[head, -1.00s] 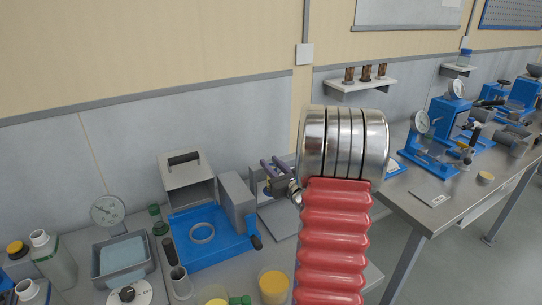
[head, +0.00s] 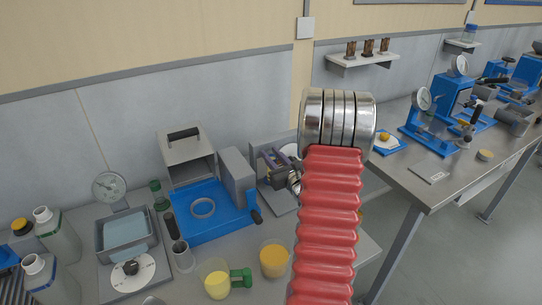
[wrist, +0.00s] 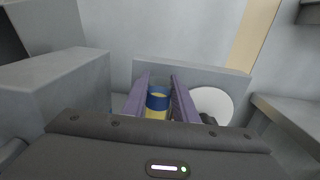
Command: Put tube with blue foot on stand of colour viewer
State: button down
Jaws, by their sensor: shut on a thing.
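My gripper (head: 270,160) has purple fingers and sits in front of the grey back panel (head: 284,136) of what looks like the colour viewer. In the wrist view my gripper (wrist: 158,98) is shut on the tube with blue foot (wrist: 158,91). A blue ring and yellow contents show between the fingers; the rest of the tube is hidden. The viewer's white disc (wrist: 212,103) is right of the fingers, in front of its panel (wrist: 205,76). In the head view, my red arm and wrist hide part of the viewer, and I cannot make out the stand or the tube's lower end.
A blue device with a ring (head: 203,208) and grey block (head: 237,176) stands left of the gripper. Beakers of yellow liquid (head: 216,284) (head: 273,260) stand in front, one near a green piece (head: 241,278). The viewer's grey base (head: 279,199) shows beneath the gripper.

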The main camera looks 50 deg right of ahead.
jog(key=shift+f, duration=1.85)
jog(key=c, duration=1.4)
grip_release()
jog(key=v, duration=1.2)
